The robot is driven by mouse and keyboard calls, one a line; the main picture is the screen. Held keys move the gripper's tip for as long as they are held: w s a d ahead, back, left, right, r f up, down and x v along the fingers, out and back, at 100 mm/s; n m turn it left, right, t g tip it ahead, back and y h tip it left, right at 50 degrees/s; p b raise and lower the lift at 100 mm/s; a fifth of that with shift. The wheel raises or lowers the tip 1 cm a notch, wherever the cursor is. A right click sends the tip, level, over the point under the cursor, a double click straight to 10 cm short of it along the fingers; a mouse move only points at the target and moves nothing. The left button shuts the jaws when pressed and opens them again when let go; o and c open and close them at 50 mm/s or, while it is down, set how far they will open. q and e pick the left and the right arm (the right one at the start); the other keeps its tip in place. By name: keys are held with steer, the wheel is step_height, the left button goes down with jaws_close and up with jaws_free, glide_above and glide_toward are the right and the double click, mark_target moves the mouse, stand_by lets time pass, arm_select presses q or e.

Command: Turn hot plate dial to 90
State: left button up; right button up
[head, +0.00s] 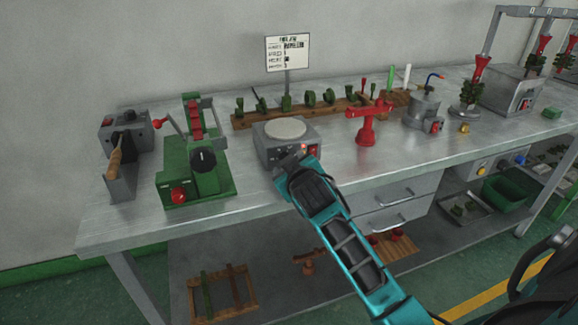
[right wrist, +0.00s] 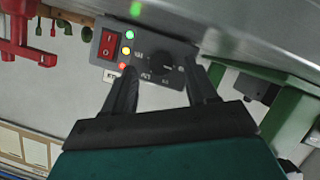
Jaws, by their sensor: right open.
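The hot plate (head: 287,129), a grey box with a round pale top, stands on the metal bench. Its front panel (right wrist: 112,62) fills the upper middle of the right wrist view. There the dark round dial (right wrist: 163,68) sits on the panel with pale markings around it. My right gripper (right wrist: 163,80) is open, with one finger on either side of the dial; I cannot tell whether they touch it. In the head view my right gripper (head: 288,163) is at the plate's front left and hides the dial. My left gripper is in neither view.
A red switch (right wrist: 109,47) and small indicator lights (right wrist: 127,50) are beside the dial. A green machine (head: 205,178) stands close on the left and a red stand (head: 369,125) on the right. A wooden rack (head: 330,112) is behind.

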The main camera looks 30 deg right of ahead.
steer(key=shift+x, duration=0.9)
steer(key=shift+w+f, duration=0.15)
steer(key=shift+w, duration=0.1)
steer(key=shift+c, duration=0.2)
